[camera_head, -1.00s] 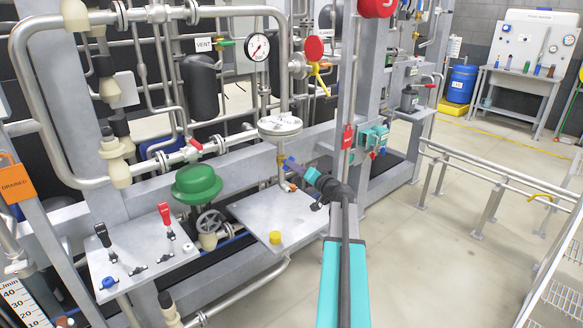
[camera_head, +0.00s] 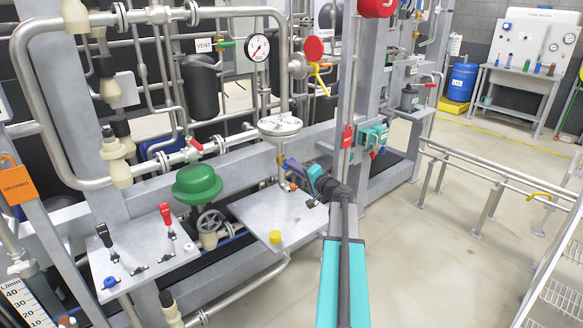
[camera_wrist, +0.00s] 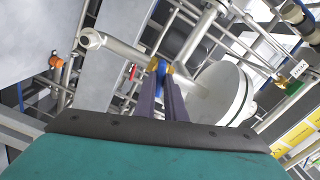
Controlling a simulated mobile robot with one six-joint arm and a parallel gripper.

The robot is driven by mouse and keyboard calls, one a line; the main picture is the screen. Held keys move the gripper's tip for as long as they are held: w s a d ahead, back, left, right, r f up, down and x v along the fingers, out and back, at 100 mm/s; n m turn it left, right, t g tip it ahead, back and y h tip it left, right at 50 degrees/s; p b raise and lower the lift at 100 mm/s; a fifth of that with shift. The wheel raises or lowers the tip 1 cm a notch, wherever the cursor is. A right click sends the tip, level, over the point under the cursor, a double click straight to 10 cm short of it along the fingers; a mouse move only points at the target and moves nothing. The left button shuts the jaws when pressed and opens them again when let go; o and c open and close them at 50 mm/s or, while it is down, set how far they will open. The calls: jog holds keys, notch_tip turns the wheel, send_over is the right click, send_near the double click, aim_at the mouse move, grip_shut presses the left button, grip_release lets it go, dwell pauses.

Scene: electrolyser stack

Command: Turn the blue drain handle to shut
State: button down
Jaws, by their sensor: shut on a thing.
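The blue drain handle (camera_wrist: 161,68) sits on a small brass valve (camera_wrist: 168,69) in the wrist view. It lies between the two dark purple-blue fingertips of my gripper (camera_wrist: 160,77), which are shut on it. In the head view my gripper (camera_head: 289,163) reaches from the lower right to the brass valve (camera_head: 281,159), just below a round flanged disc (camera_head: 280,126). There the handle is mostly hidden by the fingers, and its exact angle is hard to tell.
The steel pipe and flanged disc are close beside the fingers. A grey plate (camera_head: 268,216) with a yellow cap (camera_head: 275,237) lies below. A grey upright post (camera_head: 346,95) stands right of the gripper. A green domed valve (camera_head: 198,183) is to the left. The floor at right is open.

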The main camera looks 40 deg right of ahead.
jog(key=shift+r, duration=0.15)
jog(key=m+p, duration=0.2)
jog(key=m, duration=0.2)
jog(key=c, duration=1.7)
grip_release()
jog(key=shift+s+a+b, duration=0.15)
jog(key=shift+s+b, duration=0.65)
jog(key=shift+s, duration=0.95)
jog(key=shift+s+a+b, duration=0.1)
jog(key=shift+s+b, duration=0.7)
jog(key=shift+s, duration=0.95)
